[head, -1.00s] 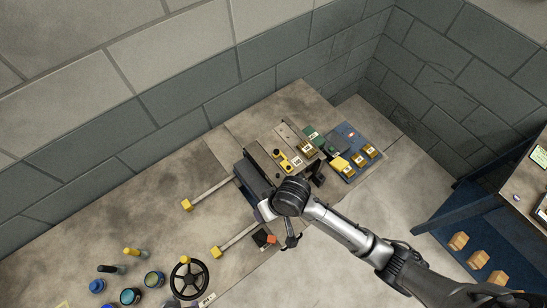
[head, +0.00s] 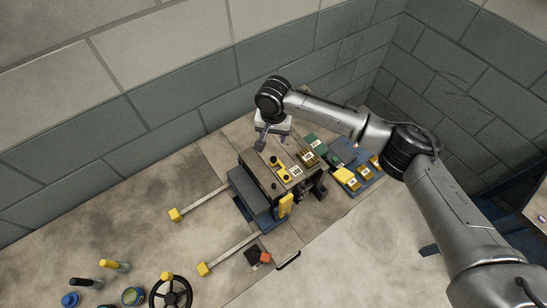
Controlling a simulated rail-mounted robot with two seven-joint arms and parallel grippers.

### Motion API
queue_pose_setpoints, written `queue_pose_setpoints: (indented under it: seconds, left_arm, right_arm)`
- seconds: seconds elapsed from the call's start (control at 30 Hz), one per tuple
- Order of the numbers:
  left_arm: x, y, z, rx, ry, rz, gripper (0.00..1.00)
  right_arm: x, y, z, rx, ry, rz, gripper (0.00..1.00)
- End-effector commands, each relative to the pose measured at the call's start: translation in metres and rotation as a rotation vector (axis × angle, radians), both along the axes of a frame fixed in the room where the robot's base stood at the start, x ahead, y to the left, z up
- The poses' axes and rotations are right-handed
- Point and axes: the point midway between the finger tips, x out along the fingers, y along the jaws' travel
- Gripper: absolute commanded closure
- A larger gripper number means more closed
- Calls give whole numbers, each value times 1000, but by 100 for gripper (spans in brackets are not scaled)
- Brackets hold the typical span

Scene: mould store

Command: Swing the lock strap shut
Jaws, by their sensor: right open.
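The mould (head: 262,174) is a dark block with a tan top plate, in the middle of the bench in the head view. A yellow strap-like piece (head: 286,205) stands upright against its near face; it may be the lock strap, but I cannot tell if it is fastened. A second yellow piece (head: 280,170) with dark knobs lies on the top. My right gripper (head: 273,141) is open at the far back edge of the mould, apart from both yellow pieces. Its fingertips are small and partly hidden by its own wrist. My left gripper is not in view.
Two rails with yellow end blocks (head: 204,269) run out left of the mould. A blue tray (head: 375,176) with yellow-topped blocks lies to the right. A black handwheel (head: 171,292) and several pots stand at lower left. A wall rises behind.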

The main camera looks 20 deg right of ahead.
Motion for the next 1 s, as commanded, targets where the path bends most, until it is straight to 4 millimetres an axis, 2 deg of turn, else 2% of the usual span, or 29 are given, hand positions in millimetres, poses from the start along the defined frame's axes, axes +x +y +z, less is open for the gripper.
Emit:
queue_pose_setpoints:
  seconds: [0.6, 0.8, 1.0]
  left_arm:
    - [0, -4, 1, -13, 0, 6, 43]
    - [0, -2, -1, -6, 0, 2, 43]
    - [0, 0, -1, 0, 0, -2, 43]
  right_arm:
    - [0, 0, -104, -2, 1, -1, 49]
    - [0, 0, -123, -1, 1, -1, 49]
    - [0, 0, -130, -1, 0, 0, 49]
